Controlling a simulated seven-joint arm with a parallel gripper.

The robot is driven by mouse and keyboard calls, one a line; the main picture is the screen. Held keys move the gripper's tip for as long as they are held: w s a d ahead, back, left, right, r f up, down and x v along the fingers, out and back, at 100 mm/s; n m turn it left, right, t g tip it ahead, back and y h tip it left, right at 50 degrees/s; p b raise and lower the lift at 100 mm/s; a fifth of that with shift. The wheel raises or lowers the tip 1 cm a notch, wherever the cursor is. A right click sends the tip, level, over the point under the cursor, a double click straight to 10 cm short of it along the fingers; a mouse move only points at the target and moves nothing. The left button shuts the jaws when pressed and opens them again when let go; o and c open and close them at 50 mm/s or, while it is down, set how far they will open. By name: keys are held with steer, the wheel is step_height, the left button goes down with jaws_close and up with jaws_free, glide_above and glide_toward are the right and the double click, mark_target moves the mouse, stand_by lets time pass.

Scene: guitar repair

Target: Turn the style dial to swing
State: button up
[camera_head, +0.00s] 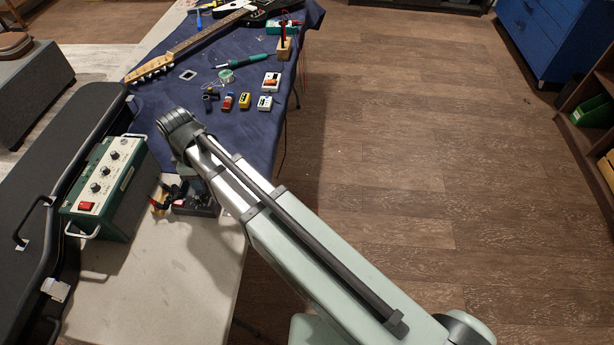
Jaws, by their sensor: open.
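A green box with a cream control panel (105,174) stands on the pale worktop at left. Its panel carries a row of dark dials: an upper dial (115,155), a middle dial (105,171) and a lower dial (95,187). The printed labels are too small to read, so I cannot tell which is the style dial or where it points. A red switch (86,206) sits at the panel's near end. My arm reaches in from the lower right, its wrist bent over the worktop just right of the box.
A black guitar case (40,205) lies close left of the box. Dark tools with red and yellow parts (195,205) lie right of it. Beyond, a blue cloth (225,150) bears a guitar (205,38) and small pedals (245,100). The near worktop (150,285) is clear.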

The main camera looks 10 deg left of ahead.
steer(key=shift+r+n, duration=0.15)
steer(key=shift+n, duration=0.65)
step_height(320, 180, up, 13)
steer(key=w+d+f+m, duration=0.2)
steer(key=w+d+f, duration=0.1)
steer(key=d, duration=0.2)
steer(key=w+d+f+m+h, duration=0.1)
steer(key=w+d+f+m, duration=0.1)
steer(key=w+d+f, duration=0.2)
steer(key=w+d+f+m, duration=0.3)
steer(key=d+f, duration=0.1)
steer(key=d, duration=0.1)
steer(key=shift+w+d+f+h, duration=0.15)
steer(key=shift+w+d+h, duration=0.1)
steer(key=shift+d+h, duration=0.05)
steer(key=w+d+f+m+g, duration=0.1)
steer(key=d+f+m, duration=0.3)
steer(key=d+f, duration=0.8)
steer(key=shift+d+f+h, duration=0.4)
steer(key=shift+d, duration=0.2)
steer(key=shift+m, duration=0.4)
